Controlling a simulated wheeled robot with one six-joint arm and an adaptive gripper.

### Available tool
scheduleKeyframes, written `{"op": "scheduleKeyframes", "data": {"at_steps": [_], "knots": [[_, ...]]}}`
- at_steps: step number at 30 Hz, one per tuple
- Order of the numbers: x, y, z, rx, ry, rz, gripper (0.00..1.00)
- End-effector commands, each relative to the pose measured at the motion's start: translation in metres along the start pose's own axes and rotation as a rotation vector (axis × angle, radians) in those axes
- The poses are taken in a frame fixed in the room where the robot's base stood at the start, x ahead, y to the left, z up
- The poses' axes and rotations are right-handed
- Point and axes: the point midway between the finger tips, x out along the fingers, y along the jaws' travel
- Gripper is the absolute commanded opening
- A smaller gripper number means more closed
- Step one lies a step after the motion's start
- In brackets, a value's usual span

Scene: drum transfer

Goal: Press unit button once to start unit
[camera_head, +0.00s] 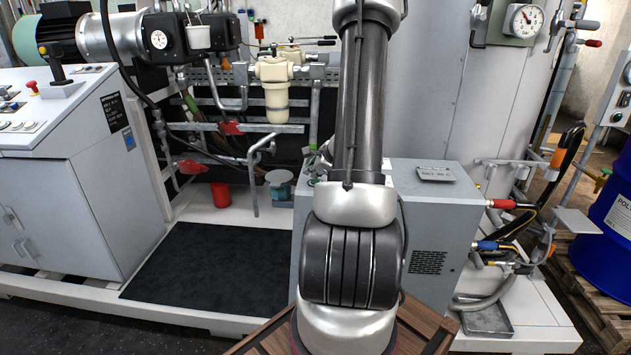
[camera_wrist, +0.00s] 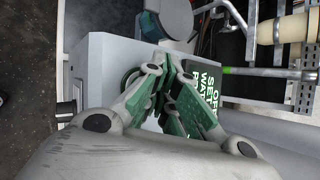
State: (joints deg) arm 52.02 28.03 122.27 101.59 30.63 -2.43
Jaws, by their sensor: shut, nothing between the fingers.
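The unit is a grey box cabinet (camera_head: 430,225) with a vented side, standing behind my arm in the head view. In the wrist view its pale top (camera_wrist: 100,65) lies below my gripper (camera_wrist: 168,68). A dark round part shows just left of the fingertips, partly covered. I cannot make out the button clearly, nor whether the fingertips touch anything. In the head view my arm hides most of the gripper and part of the unit's top.
Pipes and a cream filter housing (camera_head: 273,85) stand behind the unit. A white control console (camera_head: 75,170) is at left and a blue drum (camera_head: 612,205) on a pallet at right. Hoses (camera_head: 530,225) run along the unit's right side. A dark mat (camera_head: 205,265) lies clear.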

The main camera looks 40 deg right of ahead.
Motion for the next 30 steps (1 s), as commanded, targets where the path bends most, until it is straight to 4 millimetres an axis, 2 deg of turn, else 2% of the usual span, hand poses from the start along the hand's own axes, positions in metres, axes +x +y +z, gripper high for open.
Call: {"op": "scheduleKeyframes", "data": {"at_steps": [30], "knots": [[0.0061, 0.0046, -0.0046, 0.001, 0.0, 0.0, 0.0]]}}
